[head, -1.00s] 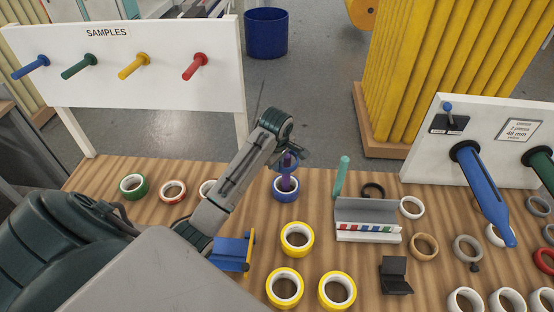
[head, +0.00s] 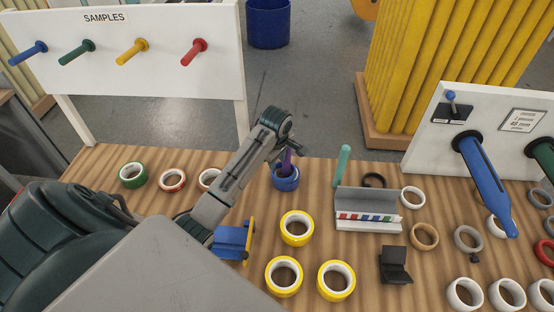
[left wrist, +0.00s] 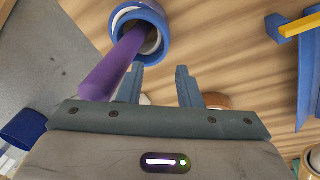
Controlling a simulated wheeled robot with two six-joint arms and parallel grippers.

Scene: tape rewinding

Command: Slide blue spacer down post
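The purple post (head: 286,161) stands upright at the back middle of the table, and shows large in the left wrist view (left wrist: 112,70). Blue rings surround its foot (head: 286,183); they also show in the left wrist view (left wrist: 164,32). The blue spacer appears to lie low on the post, on the blue-and-white roll, but the two are hard to tell apart. My left gripper (head: 293,148) is beside the upper post. In the left wrist view its fingers (left wrist: 159,72) are apart with nothing between them, and the post passes left of them. My right gripper is not in view.
Yellow rolls (head: 297,228) lie in front of the post. A blue holder with a yellow bar (head: 232,241) is under my left arm. A grey rack with a teal peg (head: 367,207) stands to the right. Bare table lies between the post and the rack.

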